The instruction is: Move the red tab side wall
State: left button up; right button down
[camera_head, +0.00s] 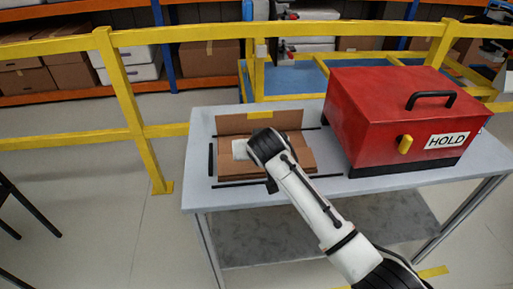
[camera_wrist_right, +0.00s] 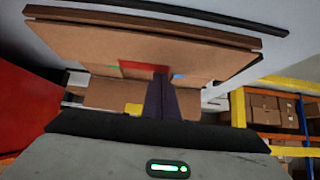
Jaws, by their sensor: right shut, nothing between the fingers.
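A brown cardboard box with opened-out walls (camera_head: 229,170) lies on the grey table. Its far wall (camera_head: 285,121) stands up and carries a yellow tab (camera_head: 260,115). In the right wrist view a broad brown panel (camera_wrist_right: 150,45) fills the upper middle, with a red tab (camera_wrist_right: 138,67) at its lower edge. In the head view my right wrist hides part of the box. My left gripper is not in view.
A red case (camera_head: 380,115) with a black handle and a HOLD label stands right of the box. Thin black strips (camera_head: 211,160) lie around the box. A yellow railing (camera_head: 190,34) runs behind the table. Green (camera_wrist_right: 113,66) and blue (camera_wrist_right: 179,77) tabs flank the red one.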

jog(key=shift+s+r, duration=0.1)
jog(key=a+v, duration=0.1)
jog(key=v, duration=0.9)
jog(key=shift+d+p, duration=0.35)
jog(key=shift+d, duration=0.15)
